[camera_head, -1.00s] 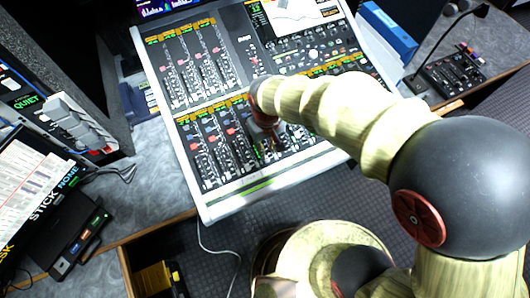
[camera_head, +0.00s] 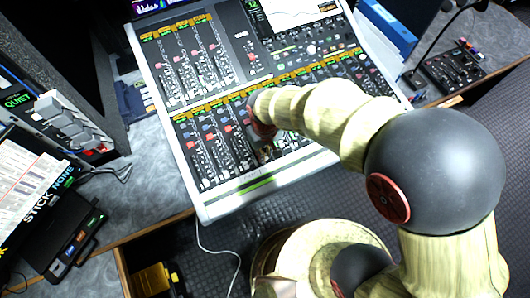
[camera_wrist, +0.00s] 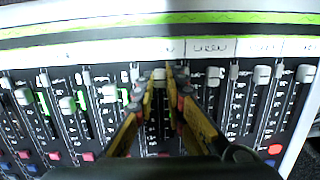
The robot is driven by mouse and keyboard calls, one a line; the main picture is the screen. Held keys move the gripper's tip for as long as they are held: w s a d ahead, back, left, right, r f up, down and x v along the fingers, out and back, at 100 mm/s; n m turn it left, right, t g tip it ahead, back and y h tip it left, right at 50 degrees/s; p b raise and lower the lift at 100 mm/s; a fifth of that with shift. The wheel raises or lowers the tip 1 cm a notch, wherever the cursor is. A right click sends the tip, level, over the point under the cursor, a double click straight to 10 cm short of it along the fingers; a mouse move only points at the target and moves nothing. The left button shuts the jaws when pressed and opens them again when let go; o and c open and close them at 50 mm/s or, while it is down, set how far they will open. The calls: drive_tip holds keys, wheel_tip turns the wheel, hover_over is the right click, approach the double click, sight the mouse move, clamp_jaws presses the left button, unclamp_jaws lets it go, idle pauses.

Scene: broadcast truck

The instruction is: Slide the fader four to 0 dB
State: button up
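The mixing console (camera_head: 205,205) has a lower bank of faders. In the wrist view, a pale fader cap (camera_wrist: 159,74) lies between the tips of my gripper (camera_wrist: 161,82), near the label strip. The fingers are partly open with a narrow gap. Whether they touch the cap is unclear. Another cap (camera_wrist: 67,103) is to the left and sits lower in its slot. A further cap (camera_wrist: 262,74) is to the right. The fader numbers cannot be read. In the head view, my wrist hides much of my gripper (camera_head: 264,150) over the lower bank.
Neighbouring fader caps stand close on both sides of my fingers. An upper fader bank (camera_head: 188,62) lies farther back. A small control box (camera_head: 450,70) stands on the right, and a dark box (camera_head: 66,235) on the left. A white cable (camera_head: 225,252) hangs in front of the console.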

clamp_jaws()
idle(0.4)
drive_tip(key=w+a, duration=0.1)
drive_tip(key=w, duration=0.1)
drive_tip(key=w+a+p, duration=0.1)
drive_tip(key=w, duration=0.1)
drive_tip(key=w+a+r, duration=0.1)
drive_tip(key=w+a, duration=0.1)
drive_tip(key=shift+w, duration=0.1)
drive_tip(key=shift+d, duration=0.1)
drive_tip(key=shift+o, duration=1.7)
unclamp_jaws()
drive_tip(key=shift+r, duration=0.1)
wheel_tip(320, 180, up, 12)
